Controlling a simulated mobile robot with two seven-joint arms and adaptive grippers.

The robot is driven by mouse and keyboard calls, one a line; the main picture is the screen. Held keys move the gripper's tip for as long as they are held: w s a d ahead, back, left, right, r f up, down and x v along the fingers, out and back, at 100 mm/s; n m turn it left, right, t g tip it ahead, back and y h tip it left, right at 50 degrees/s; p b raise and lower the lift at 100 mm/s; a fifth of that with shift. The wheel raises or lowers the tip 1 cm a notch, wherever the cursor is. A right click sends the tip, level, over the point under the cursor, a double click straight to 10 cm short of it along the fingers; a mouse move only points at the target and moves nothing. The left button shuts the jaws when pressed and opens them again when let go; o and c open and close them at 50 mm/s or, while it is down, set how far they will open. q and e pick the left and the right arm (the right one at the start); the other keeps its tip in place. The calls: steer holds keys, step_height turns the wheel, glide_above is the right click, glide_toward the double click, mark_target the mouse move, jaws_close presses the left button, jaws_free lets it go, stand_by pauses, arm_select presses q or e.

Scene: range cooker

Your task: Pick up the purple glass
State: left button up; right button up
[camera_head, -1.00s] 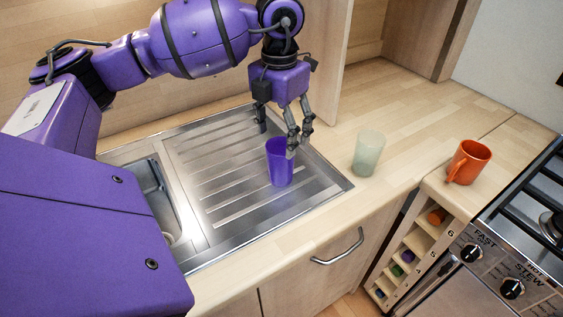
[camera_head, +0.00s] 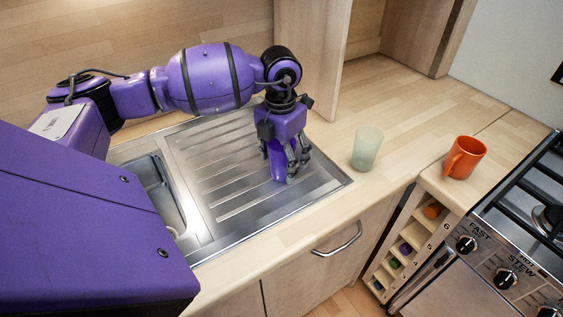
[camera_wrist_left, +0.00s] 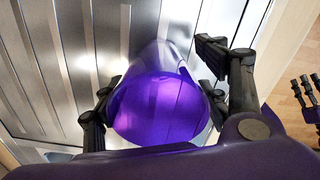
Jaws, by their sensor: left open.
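The purple glass (camera_head: 278,165) stands on the metal draining board (camera_head: 215,165). In the head view my left gripper hides much of it. My left gripper (camera_head: 288,167) is open and lowered around the glass from above. In the left wrist view the glass (camera_wrist_left: 160,105) lies between the fingers of my left gripper (camera_wrist_left: 158,100), with fingers on both sides. Whether any finger touches the glass I cannot tell. My right gripper is not in the head view; dark finger parts (camera_wrist_left: 305,98) show at the right edge of the left wrist view.
A pale green glass (camera_head: 367,149) stands on the wooden counter right of the draining board. An orange mug (camera_head: 464,158) is farther right, beside the cooker (camera_head: 515,245). A sink basin (camera_head: 158,190) is at the left. A wooden panel (camera_head: 312,55) rises behind the gripper.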

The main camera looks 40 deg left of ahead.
arm_select(q)
steer(key=c, duration=1.4)
